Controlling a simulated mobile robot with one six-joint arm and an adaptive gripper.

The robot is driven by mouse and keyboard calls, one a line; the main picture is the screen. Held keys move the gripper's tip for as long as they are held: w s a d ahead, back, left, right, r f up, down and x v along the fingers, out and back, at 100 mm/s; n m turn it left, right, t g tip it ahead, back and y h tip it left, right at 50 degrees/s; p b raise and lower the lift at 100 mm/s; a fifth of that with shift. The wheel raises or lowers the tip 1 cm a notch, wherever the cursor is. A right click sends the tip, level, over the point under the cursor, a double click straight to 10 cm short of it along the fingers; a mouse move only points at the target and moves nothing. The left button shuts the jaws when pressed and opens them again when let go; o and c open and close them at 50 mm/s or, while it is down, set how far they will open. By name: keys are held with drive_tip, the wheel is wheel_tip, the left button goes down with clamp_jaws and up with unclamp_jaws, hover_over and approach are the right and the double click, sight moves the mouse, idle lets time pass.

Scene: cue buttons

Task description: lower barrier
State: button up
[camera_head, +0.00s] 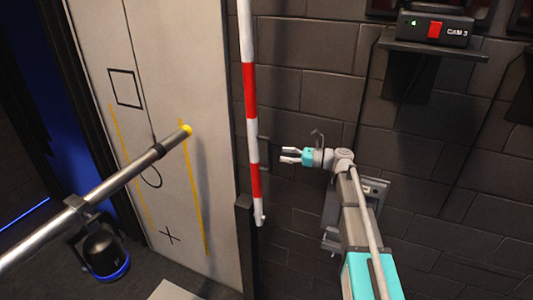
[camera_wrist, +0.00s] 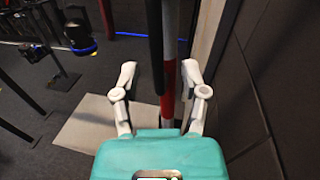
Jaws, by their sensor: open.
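A dark vertical bar partly covers the pole there.
A grey tube with a yellow tip (camera_head: 186,129) reaches in from the left. A dark brick wall stands close behind my arm. A CAM 3 box with a red switch (camera_head: 434,30) sits on a shelf at upper right.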

sight(270, 169)
drive_tip(key=shift+w+a, duration=0.2)
drive_tip(key=shift+a, duration=1.25)
drive_tip(key=shift+w+a, duration=0.2)
drive_tip(key=shift+a, duration=1.2)
clamp_jaws()
drive_tip(key=shift+a, duration=0.1)
drive_tip(key=shift+s, duration=0.1)
